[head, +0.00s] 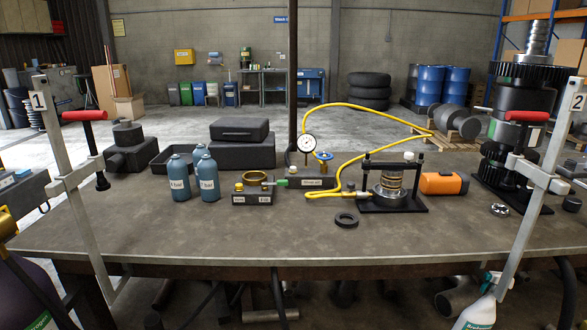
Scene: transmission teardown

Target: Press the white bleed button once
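A small white knob (408,156) sits at the top right of a black press frame (393,205) on the right half of the bench; it looks like the white bleed button, though it is too small to read any label. The frame holds a ringed metal stack (391,184). A yellow hose (338,188) runs to the frame's left side from a dark block with a pressure gauge (308,144) and a blue knob (323,156). Neither of my grippers shows in the head view, so nothing of mine is seen touching the button.
Bar clamps 1 (75,190) and 2 (538,190) with red handles stand at the bench's front corners. Blue bottles (208,178) stand left of centre. The front middle is clear.

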